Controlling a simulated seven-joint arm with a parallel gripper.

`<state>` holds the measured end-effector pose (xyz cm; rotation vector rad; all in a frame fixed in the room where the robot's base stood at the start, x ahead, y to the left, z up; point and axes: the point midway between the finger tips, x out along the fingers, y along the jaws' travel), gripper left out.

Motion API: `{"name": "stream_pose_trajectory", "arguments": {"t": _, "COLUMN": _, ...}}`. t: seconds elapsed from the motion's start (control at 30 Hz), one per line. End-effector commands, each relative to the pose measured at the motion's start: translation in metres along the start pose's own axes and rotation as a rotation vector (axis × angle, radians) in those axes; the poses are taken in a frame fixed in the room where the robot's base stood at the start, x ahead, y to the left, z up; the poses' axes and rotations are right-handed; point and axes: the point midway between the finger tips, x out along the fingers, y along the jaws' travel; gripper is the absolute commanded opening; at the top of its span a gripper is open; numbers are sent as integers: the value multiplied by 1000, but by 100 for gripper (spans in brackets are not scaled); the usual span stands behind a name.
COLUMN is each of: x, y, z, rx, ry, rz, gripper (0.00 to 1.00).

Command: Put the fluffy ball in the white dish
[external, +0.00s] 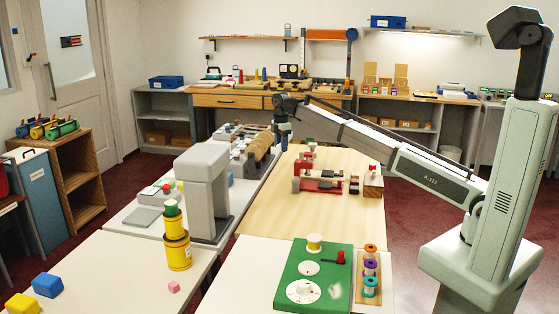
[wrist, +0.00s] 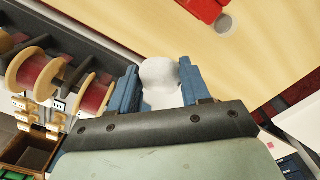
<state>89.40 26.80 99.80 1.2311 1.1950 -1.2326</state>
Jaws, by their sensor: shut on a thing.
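My gripper (external: 283,132) is far out over the left edge of the wooden table, beside the spool rack. In the wrist view my gripper (wrist: 160,84) has its blue fingers shut on a white rounded ball (wrist: 159,72), whose texture is too blurred to tell. The ball cannot be made out in the external view. A white round dish-like disc (external: 300,291) with small dark marks lies on the green board at the front; I cannot tell if it is the white dish. A pale fuzzy patch (external: 335,291) lies to its right.
Large spools (wrist: 38,75) stand in a dark rack close to the left of my gripper. The green board (external: 340,262) also bears a yellow spool and a red piece. A wooden strip of coloured spools (external: 371,268) is beside it. A grey machine (external: 203,180) stands left.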

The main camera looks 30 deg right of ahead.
Motion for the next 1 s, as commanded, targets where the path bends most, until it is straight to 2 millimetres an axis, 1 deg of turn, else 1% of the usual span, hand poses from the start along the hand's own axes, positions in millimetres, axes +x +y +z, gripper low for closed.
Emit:
{"name": "stream_pose_trajectory", "arguments": {"t": 0.03, "x": 0, "y": 10, "z": 9, "rx": -5, "ry": 0, "rz": 0, "gripper": 19}}
{"name": "stream_pose_trajectory", "arguments": {"t": 0.17, "x": 0, "y": 31, "z": 34, "rx": -25, "ry": 0, "rz": 1, "gripper": 19}}
{"name": "stream_pose_trajectory", "arguments": {"t": 0.27, "x": 0, "y": 51, "z": 61, "rx": -45, "ry": 0, "rz": 1, "gripper": 19}}
{"name": "stream_pose_trajectory", "arguments": {"t": 0.37, "x": 0, "y": 74, "z": 94, "rx": -70, "ry": 0, "rz": 1, "gripper": 19}}
{"name": "stream_pose_trajectory", "arguments": {"t": 0.4, "x": 0, "y": 84, "z": 109, "rx": -81, "ry": 0, "rz": 1, "gripper": 19}}
{"name": "stream_pose_trajectory", "arguments": {"t": 0.47, "x": 0, "y": 97, "z": 132, "rx": -98, "ry": 0, "rz": 0, "gripper": 19}}
{"name": "stream_pose_trajectory", "arguments": {"t": 0.5, "x": 0, "y": 105, "z": 146, "rx": -110, "ry": 0, "rz": 0, "gripper": 19}}
{"name": "stream_pose_trajectory", "arguments": {"t": 0.6, "x": 0, "y": 123, "z": 181, "rx": -136, "ry": 0, "rz": 0, "gripper": 19}}
{"name": "stream_pose_trajectory", "arguments": {"t": 0.7, "x": 0, "y": 134, "z": 207, "rx": -155, "ry": 0, "rz": 0, "gripper": 19}}
{"name": "stream_pose_trajectory", "arguments": {"t": 0.9, "x": 1, "y": 150, "z": 245, "rx": -183, "ry": -1, "rz": 0, "gripper": 19}}
{"name": "stream_pose_trajectory", "arguments": {"t": 0.97, "x": 4, "y": 151, "z": 250, "rx": -189, "ry": -1, "rz": -1, "gripper": 19}}
{"name": "stream_pose_trajectory", "arguments": {"t": 1.0, "x": 13, "y": 149, "z": 248, "rx": -190, "ry": 0, "rz": -1, "gripper": 19}}
